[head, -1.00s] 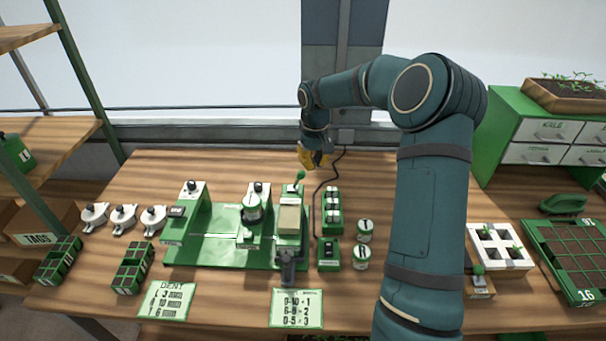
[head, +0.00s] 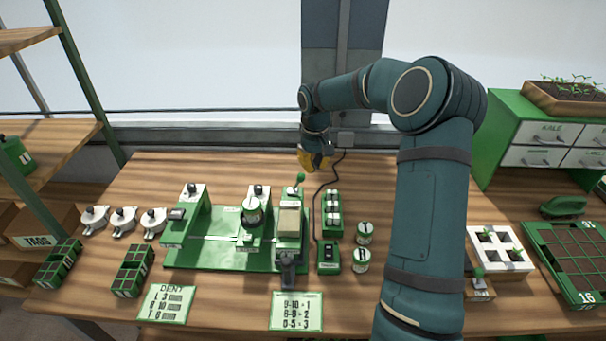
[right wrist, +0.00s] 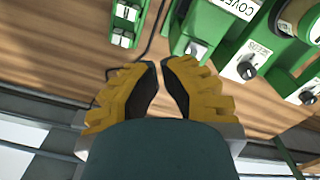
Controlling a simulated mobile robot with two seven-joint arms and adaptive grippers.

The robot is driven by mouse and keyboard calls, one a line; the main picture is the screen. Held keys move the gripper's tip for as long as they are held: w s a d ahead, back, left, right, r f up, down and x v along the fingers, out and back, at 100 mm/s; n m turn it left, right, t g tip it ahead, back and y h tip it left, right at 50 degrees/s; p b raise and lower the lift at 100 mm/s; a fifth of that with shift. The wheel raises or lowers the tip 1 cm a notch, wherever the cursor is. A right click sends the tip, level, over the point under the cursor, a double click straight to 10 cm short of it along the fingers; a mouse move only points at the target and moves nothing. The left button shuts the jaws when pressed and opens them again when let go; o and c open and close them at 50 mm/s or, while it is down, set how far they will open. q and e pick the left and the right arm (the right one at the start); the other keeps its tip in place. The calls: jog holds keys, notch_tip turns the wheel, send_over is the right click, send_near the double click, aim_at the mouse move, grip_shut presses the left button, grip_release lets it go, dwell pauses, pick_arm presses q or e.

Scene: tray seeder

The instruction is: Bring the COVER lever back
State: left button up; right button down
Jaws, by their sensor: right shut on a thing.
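In the right wrist view the COVER label (right wrist: 235,7) is at the top, partly cut off. My left gripper is out of view.
Two note cards (head: 297,311) lie in front. The wood behind the seeder is clear.

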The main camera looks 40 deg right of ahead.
aim_at(298, 183)
jog(key=shift+f, duration=0.15)
jog(key=shift+s+f+b, duration=0.15)
jog(key=shift+f+b, duration=0.8)
jog(key=shift+f, duration=0.7)
